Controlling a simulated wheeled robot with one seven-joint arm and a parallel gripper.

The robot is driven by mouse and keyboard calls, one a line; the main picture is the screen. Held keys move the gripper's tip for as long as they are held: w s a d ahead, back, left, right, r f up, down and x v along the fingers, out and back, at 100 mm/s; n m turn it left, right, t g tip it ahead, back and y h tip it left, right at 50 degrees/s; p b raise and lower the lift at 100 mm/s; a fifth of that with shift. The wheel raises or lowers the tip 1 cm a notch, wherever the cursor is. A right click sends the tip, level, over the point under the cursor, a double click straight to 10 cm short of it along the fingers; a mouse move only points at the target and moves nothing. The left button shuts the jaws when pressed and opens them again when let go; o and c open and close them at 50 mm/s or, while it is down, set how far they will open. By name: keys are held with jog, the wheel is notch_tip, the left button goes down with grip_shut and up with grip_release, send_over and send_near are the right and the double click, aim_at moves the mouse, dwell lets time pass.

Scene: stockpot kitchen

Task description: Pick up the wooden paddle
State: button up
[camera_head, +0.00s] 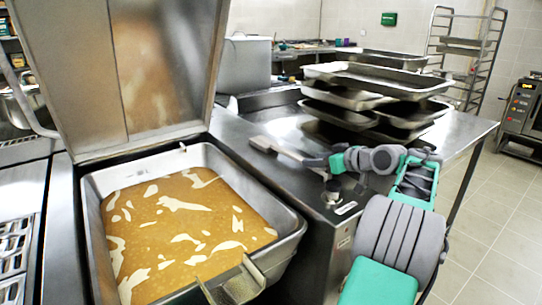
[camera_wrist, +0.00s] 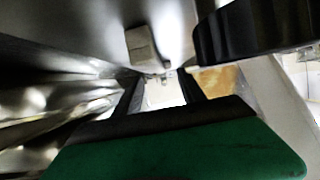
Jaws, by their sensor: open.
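The wooden paddle (camera_head: 263,144) lies on the steel counter beside the pan, its pale end showing left of my gripper in the head view. The rest of it is hard to tell from my gripper or is hidden behind it. My gripper (camera_head: 312,161) is low over the counter at the paddle's right side. In the wrist view my gripper (camera_wrist: 161,80) has its two dark fingers apart. A pale block (camera_wrist: 142,46), likely part of the paddle, shows beyond the fingertips. I cannot tell whether the fingers touch the paddle.
A large tilting pan (camera_head: 291,226) of brown stew with pale pieces stands left, its lid (camera_head: 150,70) raised. Stacked metal trays (camera_head: 385,82) stand on the counter just behind my gripper. A wheeled rack (camera_head: 470,45) and an oven (camera_head: 522,112) stand at the right.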

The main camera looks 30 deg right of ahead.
aim_at(301, 158)
jog(key=x, duration=0.7)
jog(key=shift+w+d+b, duration=0.25)
jog(key=shift+w+b, duration=0.05)
jog(key=shift+w, duration=0.2)
grip_shut()
dwell(0.8)
